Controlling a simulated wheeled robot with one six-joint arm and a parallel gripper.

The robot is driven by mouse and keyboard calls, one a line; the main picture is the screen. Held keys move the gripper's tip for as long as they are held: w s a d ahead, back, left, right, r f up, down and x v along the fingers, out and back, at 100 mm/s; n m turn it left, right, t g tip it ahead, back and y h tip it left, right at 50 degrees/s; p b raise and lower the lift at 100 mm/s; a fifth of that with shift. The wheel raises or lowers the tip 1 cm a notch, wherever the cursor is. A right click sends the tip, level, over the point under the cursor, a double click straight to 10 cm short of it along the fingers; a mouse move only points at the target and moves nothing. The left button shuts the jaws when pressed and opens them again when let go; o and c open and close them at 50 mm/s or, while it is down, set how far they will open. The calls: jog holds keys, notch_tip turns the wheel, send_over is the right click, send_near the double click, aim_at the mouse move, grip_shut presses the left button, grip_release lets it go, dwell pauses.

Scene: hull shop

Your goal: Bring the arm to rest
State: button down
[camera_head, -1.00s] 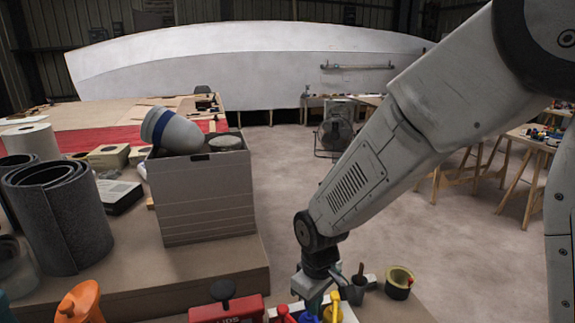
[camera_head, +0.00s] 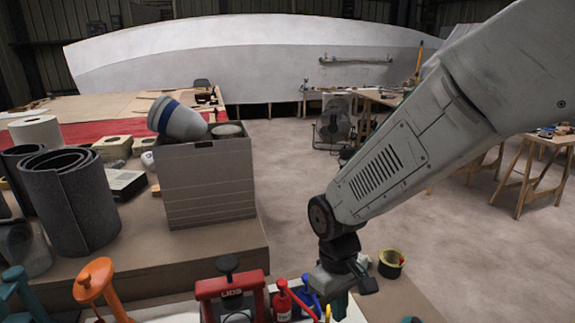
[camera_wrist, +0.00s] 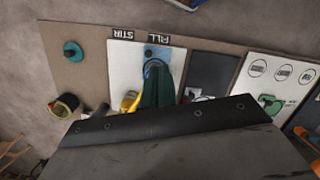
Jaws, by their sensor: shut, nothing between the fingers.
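My gripper (camera_head: 338,303) hangs low at the right of centre in the head view, at the end of my bent arm. Its fingers are closed and hold nothing. In the wrist view the dark green fingers (camera_wrist: 157,88) are together over a white panel (camera_wrist: 122,65) marked FILL and STIR. The gripper is close beside a blue item (camera_head: 308,297) and a red bottle (camera_head: 283,302); whether it touches them I cannot tell.
A red LIDS holder (camera_head: 230,292), an orange clamp (camera_head: 98,285) and a tape roll (camera_head: 391,263) are near the front. A grey box (camera_head: 207,185) and dark rolls (camera_head: 70,205) stand left. Open floor (camera_head: 440,225) lies right, before trestle tables (camera_head: 535,165).

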jog(key=s+d+r+m+t+y, duration=0.1)
jog(key=s+d+r+m+t, duration=0.2)
jog(key=s+d+r+m, duration=0.4)
jog(key=s+d+r, duration=0.7)
jog(key=d+r, duration=0.2)
jog(key=r, duration=0.1)
jog(key=shift+d+r, duration=0.25)
